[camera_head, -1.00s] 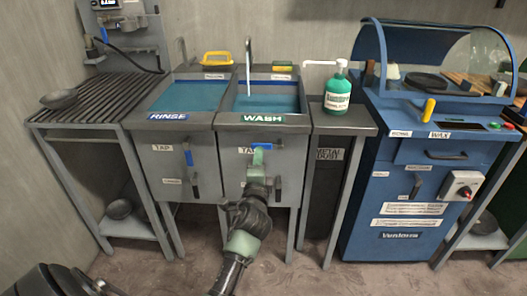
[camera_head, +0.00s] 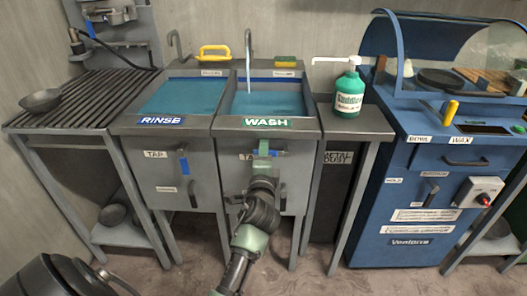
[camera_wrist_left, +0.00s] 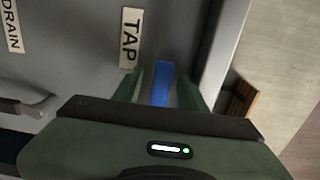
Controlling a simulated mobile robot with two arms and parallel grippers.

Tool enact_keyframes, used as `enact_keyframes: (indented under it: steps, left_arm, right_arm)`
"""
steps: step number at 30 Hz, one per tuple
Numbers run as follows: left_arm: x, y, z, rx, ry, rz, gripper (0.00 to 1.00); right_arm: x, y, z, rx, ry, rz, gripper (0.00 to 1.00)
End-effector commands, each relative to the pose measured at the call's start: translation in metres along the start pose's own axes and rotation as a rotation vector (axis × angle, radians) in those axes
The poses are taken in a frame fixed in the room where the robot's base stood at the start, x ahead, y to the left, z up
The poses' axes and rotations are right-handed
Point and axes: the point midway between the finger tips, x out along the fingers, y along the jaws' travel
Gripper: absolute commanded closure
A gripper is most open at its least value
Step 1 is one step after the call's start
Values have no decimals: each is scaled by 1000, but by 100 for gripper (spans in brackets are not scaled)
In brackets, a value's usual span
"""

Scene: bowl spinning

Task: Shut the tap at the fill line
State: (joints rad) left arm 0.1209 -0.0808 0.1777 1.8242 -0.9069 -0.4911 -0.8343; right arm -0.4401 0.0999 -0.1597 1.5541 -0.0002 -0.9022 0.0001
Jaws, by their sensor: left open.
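The wash basin (camera_head: 225,118) holds blue water (camera_head: 268,103), and a stream (camera_head: 248,77) runs into it from its spout (camera_head: 248,45). I cannot make out the fill line. The blue tap handle (camera_wrist_left: 161,84) on the wash front stands between the two fingers of my left gripper (camera_wrist_left: 160,92), beside the TAP label (camera_wrist_left: 131,37). The fingers are open, one on each side of the handle; I cannot tell whether either touches it. In the head view my left gripper (camera_head: 263,150) covers most of this handle. My right gripper is not in view.
The rinse basin (camera_head: 130,119) with its own blue tap handle (camera_head: 184,163) is at left. The wash unit's drain handle is partly hidden behind my arm. A green soap bottle (camera_head: 348,95) stands on the right shelf, beside a blue wax machine (camera_head: 415,160).

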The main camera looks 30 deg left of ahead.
Motion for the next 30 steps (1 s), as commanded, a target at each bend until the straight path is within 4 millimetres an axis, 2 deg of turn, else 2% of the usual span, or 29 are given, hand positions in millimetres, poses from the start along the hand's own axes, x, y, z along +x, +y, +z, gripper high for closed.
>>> enact_keyframes:
  steps: [3,4,8,9,30]
  left_arm:
    - [0,0,0,0,0,0,58]
    - [0,0,0,0,0,0,61]
    - [0,0,0,0,0,0,97]
    - [0,0,0,0,0,0,100]
    - [0,0,0,0,0,0,100]
  right_arm:
    - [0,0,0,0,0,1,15]
    - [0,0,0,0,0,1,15]
    - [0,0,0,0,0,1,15]
    - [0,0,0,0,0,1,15]
    - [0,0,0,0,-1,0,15]
